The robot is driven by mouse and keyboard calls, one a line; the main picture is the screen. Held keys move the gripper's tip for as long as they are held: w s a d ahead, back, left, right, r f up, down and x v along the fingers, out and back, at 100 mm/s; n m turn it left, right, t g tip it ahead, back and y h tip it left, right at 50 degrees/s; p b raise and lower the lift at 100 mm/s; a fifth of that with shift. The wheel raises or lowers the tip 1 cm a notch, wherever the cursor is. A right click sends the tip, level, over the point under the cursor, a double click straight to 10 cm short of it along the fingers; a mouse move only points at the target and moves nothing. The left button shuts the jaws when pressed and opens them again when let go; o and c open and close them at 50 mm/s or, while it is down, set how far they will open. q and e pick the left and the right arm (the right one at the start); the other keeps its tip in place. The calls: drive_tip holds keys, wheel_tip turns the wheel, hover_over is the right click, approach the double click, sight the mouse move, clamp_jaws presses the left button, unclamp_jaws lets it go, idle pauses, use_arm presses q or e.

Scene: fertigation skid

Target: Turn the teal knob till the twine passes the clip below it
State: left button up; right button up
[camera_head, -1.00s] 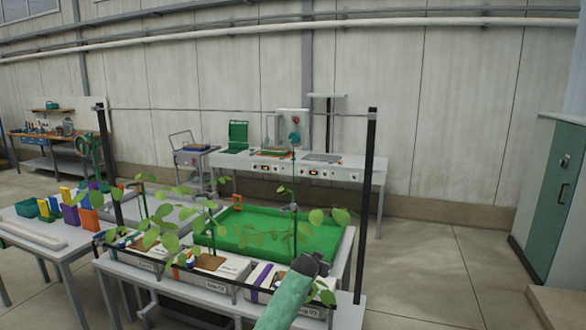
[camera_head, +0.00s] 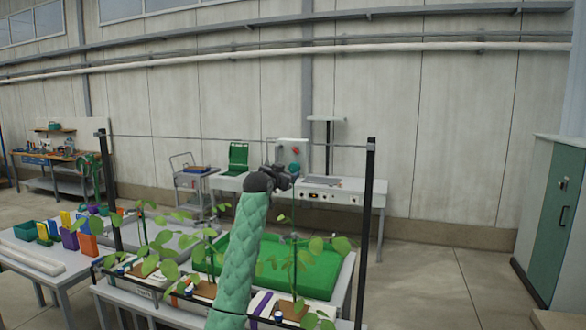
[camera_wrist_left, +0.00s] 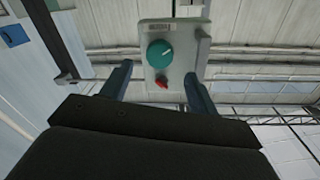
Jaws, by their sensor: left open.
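The teal knob (camera_wrist_left: 159,53) sits on the face of a grey box in the left wrist view, with a small red part (camera_wrist_left: 161,84) beside it. In the head view the pale box (camera_head: 292,147) shows just behind and above my left gripper (camera_head: 282,171), which covers part of it. In the left wrist view my left gripper (camera_wrist_left: 158,71) is open, its two fingers on either side of the knob in the picture. Nothing is between the fingers, and I cannot tell any contact. I cannot make out the twine or the clip clearly. My right gripper is out of view.
A black post (camera_head: 369,230) stands right of my arm, with a thin wire across the top. A counter (camera_head: 345,190) is behind. Open floor lies right, before a green-doored cabinet (camera_head: 556,210).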

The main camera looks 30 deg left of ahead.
sight(293, 168)
use_arm(q)
drive_tip(key=shift+w+a+r+p, duration=0.1)
drive_tip(key=shift+w+r+p, duration=0.05)
drive_tip(key=shift+w+p, duration=0.35)
drive_tip(key=shift+w+a+r+p, duration=0.15)
drive_tip(key=shift+w+p, duration=0.1)
drive_tip(key=shift+w, duration=0.3)
drive_tip(key=w+p, duration=0.1)
drive_tip(key=w, duration=0.2)
drive_tip(key=shift+a+f+p, duration=0.15)
drive_tip(key=shift+p, duration=0.2)
drive_tip(key=shift+w+a+f, duration=0.1)
drive_tip(key=shift+w, duration=0.5)
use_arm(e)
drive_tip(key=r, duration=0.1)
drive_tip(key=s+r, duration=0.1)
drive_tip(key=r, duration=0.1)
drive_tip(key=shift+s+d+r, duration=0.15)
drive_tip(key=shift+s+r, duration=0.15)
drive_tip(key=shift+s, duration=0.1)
use_arm(q)
drive_tip(key=shift+f, duration=0.1)
drive_tip(key=c, duration=1)
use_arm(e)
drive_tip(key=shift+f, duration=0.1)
